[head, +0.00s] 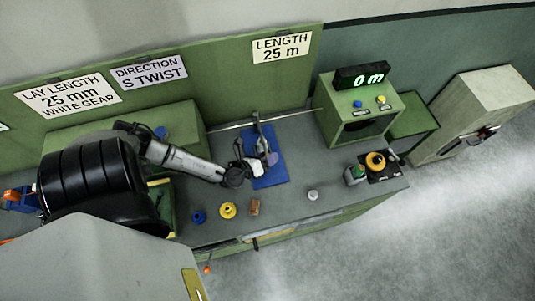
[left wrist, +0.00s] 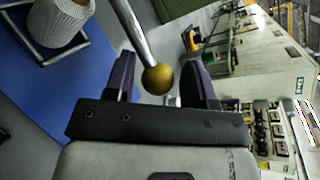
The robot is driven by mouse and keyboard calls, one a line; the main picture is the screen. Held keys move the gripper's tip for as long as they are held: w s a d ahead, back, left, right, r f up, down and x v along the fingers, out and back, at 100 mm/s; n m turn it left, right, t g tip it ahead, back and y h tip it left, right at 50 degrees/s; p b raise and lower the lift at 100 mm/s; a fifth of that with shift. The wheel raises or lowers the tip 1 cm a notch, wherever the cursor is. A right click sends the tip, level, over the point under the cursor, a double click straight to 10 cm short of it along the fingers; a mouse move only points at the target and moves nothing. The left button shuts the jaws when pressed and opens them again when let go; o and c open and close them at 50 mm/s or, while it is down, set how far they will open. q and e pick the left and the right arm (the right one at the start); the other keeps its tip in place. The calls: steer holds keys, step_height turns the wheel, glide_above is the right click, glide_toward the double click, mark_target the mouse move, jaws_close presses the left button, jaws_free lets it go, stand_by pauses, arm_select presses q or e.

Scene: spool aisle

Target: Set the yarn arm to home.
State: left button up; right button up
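A metal rod with a gold ball on its end (left wrist: 158,78), which looks like the yarn arm, reaches down from the top of the left wrist view. My left gripper (left wrist: 157,62) is open, with its dark fingers on either side of the ball and a visible gap at each side. In the head view my left gripper (head: 270,159) is over the blue plate (head: 270,181) on the bench and hides part of the fixture there. The rod's ball cannot be made out in the head view. My right gripper is not in view.
A white spool (left wrist: 60,20) sits in a metal frame on the blue plate. A green box with a "0 m" display (head: 362,77) stands right of the plate.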

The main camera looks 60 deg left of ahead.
arm_select(q)
steer(key=shift+o, duration=0.7)
steer(key=shift+a+r, duration=0.1)
steer(key=shift+a, duration=0.1)
steer(key=shift+s, duration=0.25)
steer(key=b+v, duration=0.1)
steer(key=v, duration=1.2)
steer(key=shift+b, duration=0.3)
steer(key=shift+s, duration=0.1)
